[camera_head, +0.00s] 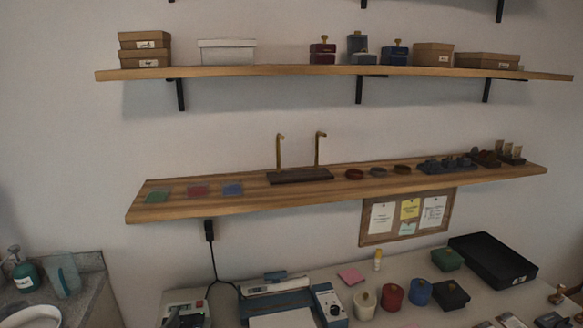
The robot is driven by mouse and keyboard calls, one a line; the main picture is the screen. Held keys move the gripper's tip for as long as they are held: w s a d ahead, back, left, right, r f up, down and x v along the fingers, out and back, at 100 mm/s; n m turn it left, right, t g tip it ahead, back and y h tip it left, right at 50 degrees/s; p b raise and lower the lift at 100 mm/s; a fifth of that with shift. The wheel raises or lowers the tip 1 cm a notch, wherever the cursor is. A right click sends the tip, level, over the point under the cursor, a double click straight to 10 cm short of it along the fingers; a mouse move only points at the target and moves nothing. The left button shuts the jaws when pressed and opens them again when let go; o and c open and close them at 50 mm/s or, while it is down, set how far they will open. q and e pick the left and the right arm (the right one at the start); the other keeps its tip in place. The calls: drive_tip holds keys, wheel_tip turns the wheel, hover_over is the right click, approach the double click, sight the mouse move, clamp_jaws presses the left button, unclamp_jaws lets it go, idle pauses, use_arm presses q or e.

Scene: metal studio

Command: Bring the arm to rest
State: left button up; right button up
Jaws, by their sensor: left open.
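Only a small dark part at the bottom edge, left of centre, looks like my left gripper (173,318). It shows in front of a pale device with a small display (188,306). Most of the gripper and its arm is cut off by the frame edge. I see nothing held in it. My right gripper is not in view.
A bench (405,316) below carries a blue-and-white machine (275,285), several small lidded pots (392,297) and a black tray (493,262). Two wooden shelves, the lower (255,204) and the upper (280,71), jut from the wall. A grey counter (85,285) stands at left.

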use_arm(q)
drive_tip(key=s+a+f+n+g+y, duration=0.1)
drive_tip(key=s+a+f+g+y, duration=0.15)
drive_tip(key=s+f+g, duration=0.8)
drive_tip(key=s+d+f+m+g+h, duration=0.1)
drive_tip(key=s+f+g, duration=0.1)
drive_tip(key=s+f, duration=0.35)
drive_tip(key=s+d+f+m+g+h, duration=0.1)
drive_tip(key=s+f+g+h, duration=0.15)
drive_tip(key=s, duration=0.65)
wheel_tip(320, 180, down, 26)
drive_tip(key=s+f, duration=0.1)
drive_tip(key=s+a+f+g+y+b, duration=0.1)
drive_tip(key=s+a+f, duration=0.2)
drive_tip(key=s+f, duration=1.4)
drive_tip(key=shift+s+f+g+b, duration=0.3)
drive_tip(key=shift+f+b, duration=0.1)
drive_tip(key=shift+f, duration=0.15)
drive_tip(key=shift+a, duration=0.1)
